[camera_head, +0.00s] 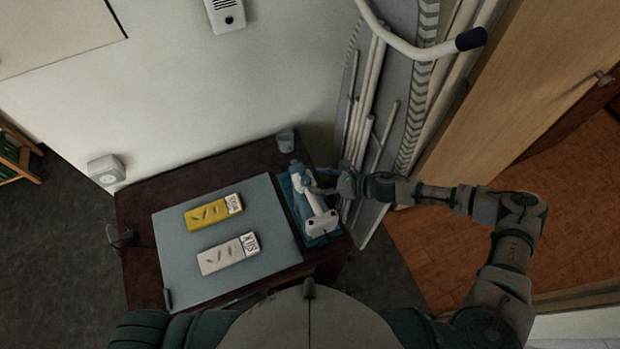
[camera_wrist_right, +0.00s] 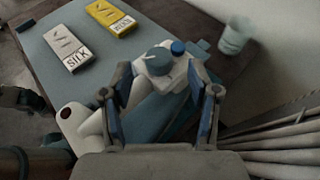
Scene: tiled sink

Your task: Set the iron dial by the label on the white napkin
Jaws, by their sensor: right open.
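The white-and-blue iron (camera_head: 318,222) lies on a teal rest at the right end of the table. Its grey-blue dial (camera_wrist_right: 158,61) shows in the right wrist view, beside a bright blue button (camera_wrist_right: 178,47). My right gripper (camera_wrist_right: 160,78) is open over the iron, its fingers on either side of the dial area; I cannot tell if they touch it. It also shows in the head view (camera_head: 322,183). The white napkin (camera_head: 222,257) lies folded on the mat, its label reading SILK (camera_wrist_right: 78,57). My left gripper is not in view.
A yellow napkin (camera_head: 206,214) with its own label lies behind the white one on the grey-blue mat (camera_head: 190,275). A cup (camera_head: 285,141) stands at the table's back right corner. A pen (camera_head: 167,299) lies front left. An ironing board (camera_head: 415,90) leans at the right.

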